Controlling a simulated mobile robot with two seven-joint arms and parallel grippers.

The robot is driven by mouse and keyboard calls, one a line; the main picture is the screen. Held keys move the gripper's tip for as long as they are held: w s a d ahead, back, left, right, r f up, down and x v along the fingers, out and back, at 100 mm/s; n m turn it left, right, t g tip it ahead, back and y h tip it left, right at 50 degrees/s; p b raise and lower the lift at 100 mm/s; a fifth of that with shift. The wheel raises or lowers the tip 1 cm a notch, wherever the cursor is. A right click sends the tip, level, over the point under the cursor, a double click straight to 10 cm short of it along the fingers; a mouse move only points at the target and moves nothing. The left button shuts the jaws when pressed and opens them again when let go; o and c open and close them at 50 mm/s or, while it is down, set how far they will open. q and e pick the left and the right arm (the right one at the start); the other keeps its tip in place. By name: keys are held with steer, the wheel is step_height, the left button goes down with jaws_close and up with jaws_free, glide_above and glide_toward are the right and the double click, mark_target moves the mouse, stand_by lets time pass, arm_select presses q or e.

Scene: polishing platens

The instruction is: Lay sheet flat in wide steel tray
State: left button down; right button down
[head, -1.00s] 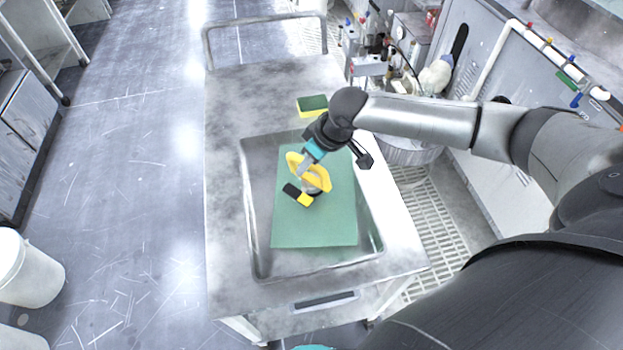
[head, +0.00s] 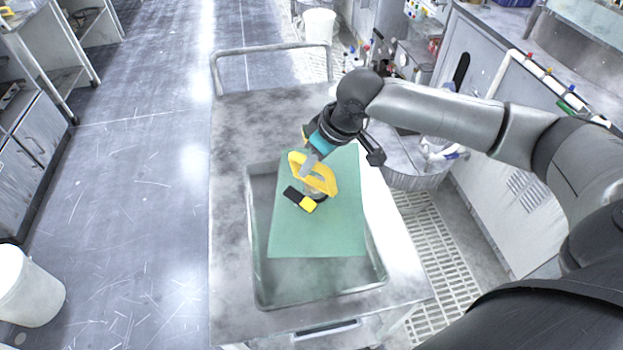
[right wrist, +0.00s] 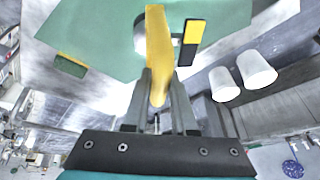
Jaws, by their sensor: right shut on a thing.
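My right gripper (head: 308,170) is shut on the yellow handle of a suction lifter (head: 321,178). The lifter, with a black and yellow lever, sits on a green sheet (head: 320,232). In the right wrist view, the jaws (right wrist: 158,95) grip the yellow handle (right wrist: 157,45) and the green sheet (right wrist: 100,28) lies beyond. The sheet is over the wide steel tray (head: 262,290) and covers much of it. The sheet's far part extends past the tray's far rim and its right side overlaps the right rim. Its exact height is unclear. My left gripper is out of view.
The tray is set in a steel cart top (head: 232,190) with a push rail (head: 270,50) at its far end. A green and yellow sponge (right wrist: 70,65) lies on the cart beyond the tray, mostly hidden in the head view. A round metal drum (head: 405,170) stands to the right.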

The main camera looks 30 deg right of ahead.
step_height(320, 180, up, 11)
steer(key=shift+w+f+p, duration=0.1)
steer(key=shift+w+p, duration=0.05)
steer(key=shift+p, duration=0.4)
steer(key=shift+w+a+f, duration=0.1)
steer(key=shift+a+f, duration=0.05)
steer(key=shift+f, duration=0.2)
steer(key=shift+y, duration=0.7)
steer(key=f, duration=0.4)
steer(key=a+f, duration=0.1)
steer(key=f, duration=0.1)
steer(key=shift+w+f+p, duration=0.2)
steer(key=shift+w+p, duration=0.15)
steer(key=shift+p, duration=0.05)
glide_above(307, 195)
steer(key=shift+t+y, duration=0.3)
steer(key=f, duration=0.7)
steer(key=shift+w+d+f, duration=0.1)
steer(key=shift+w, duration=0.2)
steer(key=shift+p, duration=0.35)
steer(key=shift+p, duration=0.5)
steer(key=shift+f+b, duration=2.1)
steer(key=shift+f, duration=1.4)
steer(key=shift+f, duration=0.25)
